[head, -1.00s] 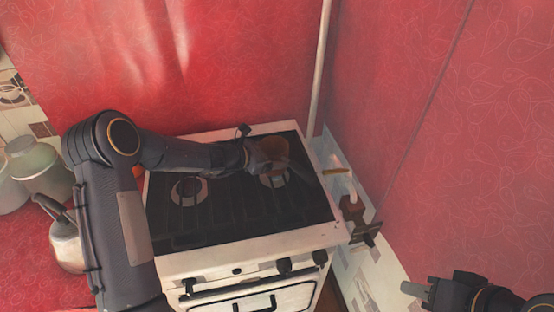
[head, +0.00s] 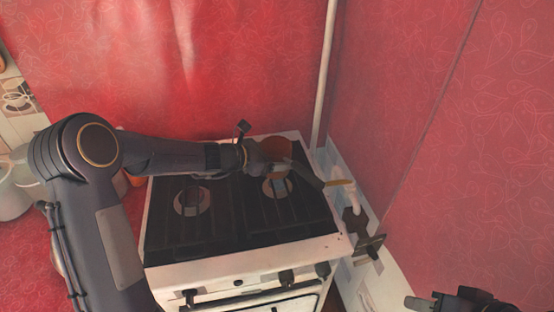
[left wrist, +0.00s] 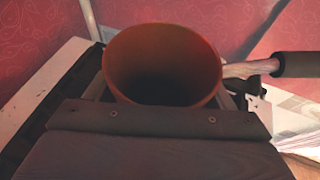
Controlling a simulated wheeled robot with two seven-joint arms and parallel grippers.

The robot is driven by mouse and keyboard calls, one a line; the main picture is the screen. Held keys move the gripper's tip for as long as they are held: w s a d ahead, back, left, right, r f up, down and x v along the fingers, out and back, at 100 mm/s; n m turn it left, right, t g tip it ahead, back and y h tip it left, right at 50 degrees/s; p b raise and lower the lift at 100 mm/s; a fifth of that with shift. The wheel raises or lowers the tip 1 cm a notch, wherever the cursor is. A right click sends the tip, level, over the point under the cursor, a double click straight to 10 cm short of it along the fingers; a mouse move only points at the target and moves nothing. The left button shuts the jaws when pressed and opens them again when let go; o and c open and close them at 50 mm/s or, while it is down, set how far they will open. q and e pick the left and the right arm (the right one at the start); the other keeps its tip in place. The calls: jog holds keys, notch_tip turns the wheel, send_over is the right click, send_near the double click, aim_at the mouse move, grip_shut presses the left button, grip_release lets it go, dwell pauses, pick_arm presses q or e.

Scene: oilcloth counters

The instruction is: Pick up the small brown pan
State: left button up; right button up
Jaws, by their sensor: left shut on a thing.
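The small brown pan (head: 277,149) is over the back right part of the stove in the head view.
The white stove (head: 240,262) has a black grate top (head: 215,222) with burners. A pale pipe (head: 325,75) rises behind it. Red walls close off the back and right. A valve or tap (head: 368,243) sits right of the stove. Pale jars (head: 14,195) stand at the left.

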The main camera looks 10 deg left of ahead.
aim_at(288, 159)
pick_arm(q)
jog(key=s+r, duration=0.2)
jog(key=r, duration=0.1)
jog(key=shift+s+d+r, duration=0.1)
jog(key=shift+s, duration=0.15)
jog(key=s+r, duration=0.1)
jog(key=s, duration=0.1)
jog(key=s+b, duration=0.1)
jog(key=s+r, duration=0.1)
jog(key=s, duration=0.1)
jog(key=shift+s+r, duration=0.3)
jog(key=shift+s, duration=0.05)
jog(key=shift+s+r, duration=0.35)
jog(key=shift+s, duration=0.5)
jog(key=shift+s+r, duration=0.35)
jog(key=shift+s, duration=0.45)
